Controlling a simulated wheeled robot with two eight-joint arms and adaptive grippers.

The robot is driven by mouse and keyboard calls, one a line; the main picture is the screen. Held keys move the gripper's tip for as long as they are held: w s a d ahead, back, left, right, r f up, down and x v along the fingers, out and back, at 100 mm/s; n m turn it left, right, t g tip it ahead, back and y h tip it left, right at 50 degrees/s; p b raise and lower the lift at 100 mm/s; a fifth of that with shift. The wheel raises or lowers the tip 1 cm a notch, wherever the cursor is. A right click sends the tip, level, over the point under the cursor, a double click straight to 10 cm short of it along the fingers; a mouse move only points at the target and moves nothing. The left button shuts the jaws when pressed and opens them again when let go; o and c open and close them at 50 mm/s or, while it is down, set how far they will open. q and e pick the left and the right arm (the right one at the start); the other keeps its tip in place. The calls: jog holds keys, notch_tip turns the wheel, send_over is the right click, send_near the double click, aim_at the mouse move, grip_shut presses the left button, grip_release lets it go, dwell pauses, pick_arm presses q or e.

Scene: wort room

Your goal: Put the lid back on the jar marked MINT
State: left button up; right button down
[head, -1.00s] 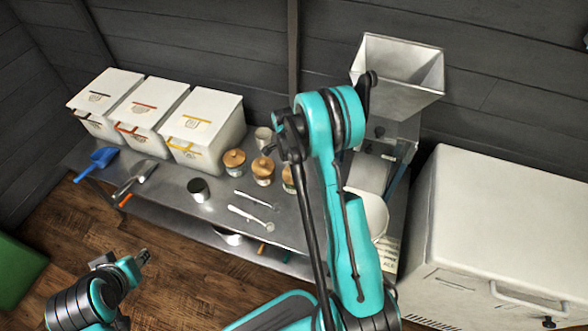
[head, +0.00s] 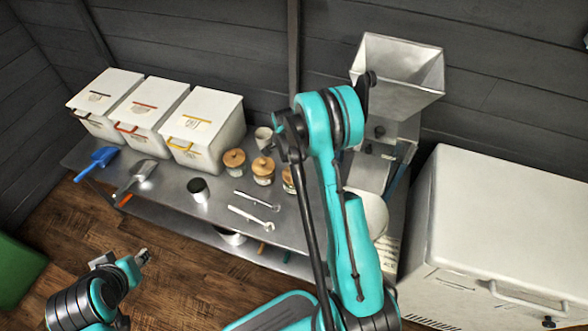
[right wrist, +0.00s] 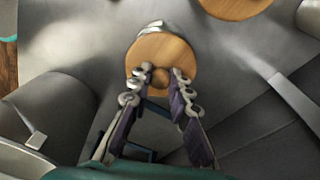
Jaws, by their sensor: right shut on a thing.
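My right gripper (right wrist: 162,75) is shut on the knob of a round wooden lid (right wrist: 174,50) in the right wrist view. A shiny curved jar edge (right wrist: 153,29) shows just past the lid; I cannot tell whether the lid is seated on it or held slightly above. No MINT marking is readable. In the head view, two wood-lidded jars (head: 234,160) (head: 262,171) stand on the metal bench, and a third (head: 289,181) is partly hidden by my right arm, which also hides the right gripper. My left gripper (head: 143,257) is low at the left, away from the bench; its jaw state is unclear.
Three white bins (head: 205,128) stand at the back left of the metal bench (head: 170,205). A hopper mill (head: 400,80) and white chest (head: 510,230) are right.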

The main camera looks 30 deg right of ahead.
jog(key=c, duration=0.9)
grip_release()
jog(key=shift+o, duration=0.2)
jog(key=shift+r+p, duration=2.1)
jog(key=shift+r, duration=1.4)
grip_shut()
jog(key=shift+f, duration=0.1)
